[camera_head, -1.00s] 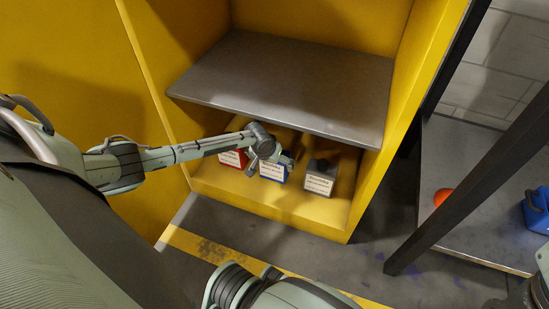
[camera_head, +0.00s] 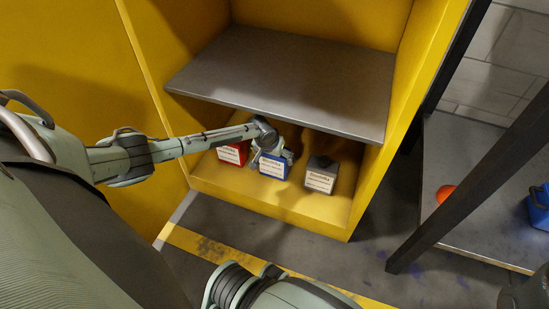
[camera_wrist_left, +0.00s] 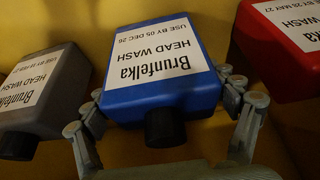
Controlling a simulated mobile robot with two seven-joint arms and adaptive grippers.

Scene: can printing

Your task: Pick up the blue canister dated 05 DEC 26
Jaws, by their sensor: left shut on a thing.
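The blue canister (camera_head: 275,167) stands on the floor of the yellow cabinet, between a red and a grey canister. In the left wrist view the blue canister (camera_wrist_left: 160,88) shows a white label reading "Brunfelka HEAD WASH USE BY 05 DEC 26", upside down, with its black cap towards the camera. My left gripper (camera_head: 272,152) is at the blue canister, under the shelf. In the left wrist view its fingers (camera_wrist_left: 163,100) lie along both sides of the blue canister, shut on it.
The red canister (camera_head: 233,153) and grey canister (camera_head: 320,175) stand close on either side. A grey shelf (camera_head: 285,80) hangs above them. The yellow cabinet (camera_head: 300,208) has side walls. At right are a dark post, an orange ball (camera_head: 445,193) and a blue container (camera_head: 539,207).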

